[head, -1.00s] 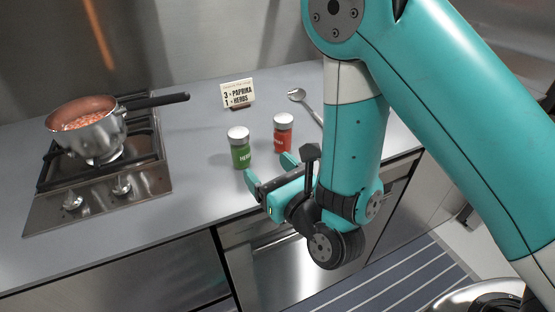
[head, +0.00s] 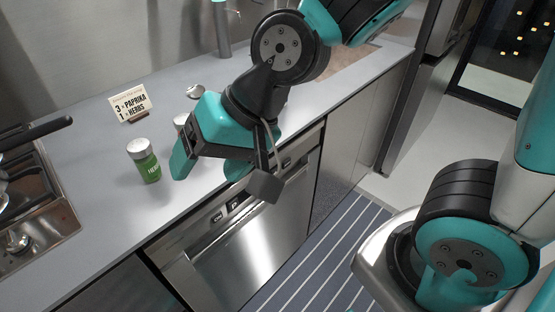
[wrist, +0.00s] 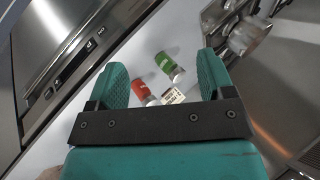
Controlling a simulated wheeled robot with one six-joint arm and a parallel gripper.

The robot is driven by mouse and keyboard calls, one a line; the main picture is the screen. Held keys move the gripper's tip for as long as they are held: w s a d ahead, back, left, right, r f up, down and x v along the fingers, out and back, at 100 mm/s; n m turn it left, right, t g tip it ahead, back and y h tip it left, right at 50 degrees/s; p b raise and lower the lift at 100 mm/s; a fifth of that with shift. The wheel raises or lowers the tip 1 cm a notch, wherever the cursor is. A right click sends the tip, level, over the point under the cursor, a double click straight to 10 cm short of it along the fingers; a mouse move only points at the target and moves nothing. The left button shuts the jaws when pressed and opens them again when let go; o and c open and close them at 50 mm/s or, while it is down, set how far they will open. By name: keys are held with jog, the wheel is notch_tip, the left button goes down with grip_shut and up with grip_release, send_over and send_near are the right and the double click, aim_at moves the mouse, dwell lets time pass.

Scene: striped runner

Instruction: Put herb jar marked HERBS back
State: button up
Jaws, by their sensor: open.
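The green herb jar (head: 144,160) with a white lid and HERBS label stands upright on the grey counter. It also shows between the finger directions in the wrist view (wrist: 168,67). My gripper (head: 209,166) is open and empty, to the right of the green jar and apart from it. A red jar is mostly hidden behind my gripper in the head view, where only its pale lid (head: 181,120) shows. In the wrist view the red jar (wrist: 142,90) lies beside the green one, near my left-hand finger.
A small sign (head: 130,104) reading 3 PAPRIKA, 1 HERBS stands behind the jars. The stove (head: 40,220) with a pan handle (head: 38,133) is at left. The counter around the green jar is clear.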

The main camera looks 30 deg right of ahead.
jog(key=s+d+r+n+g+h, duration=0.2)
jog(key=s+d+n, duration=0.4)
jog(key=s+n, duration=0.1)
jog(key=shift+r+n+g+h, duration=0.3)
jog(key=shift+r, duration=0.05)
